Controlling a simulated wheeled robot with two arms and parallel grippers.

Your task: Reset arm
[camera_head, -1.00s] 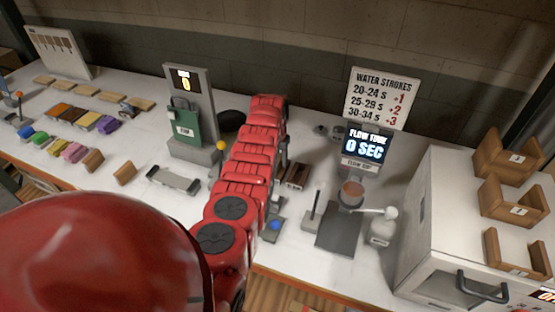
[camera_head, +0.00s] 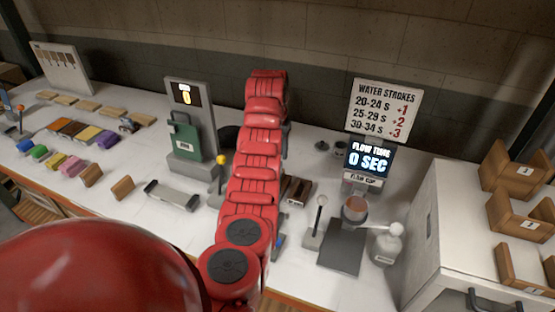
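One of my red segmented arms (camera_head: 257,170) rises from the bottom centre and covers the middle of the white counter (camera_head: 130,225). A large, smooth red part of mine fills the lower left. Neither gripper can be made out: the arm's far end at the top shows no clear fingers, and the second arm is not recognisable. What lies behind the raised arm is hidden. I see nothing held.
A green-canister station (camera_head: 185,140) with a 0 display stands left of the arm. Right of it are a flow-time display (camera_head: 368,160), a cup (camera_head: 355,209), a white bottle (camera_head: 388,243) and a white cabinet (camera_head: 470,225) with wooden holders. Coloured blocks (camera_head: 72,166) lie far left.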

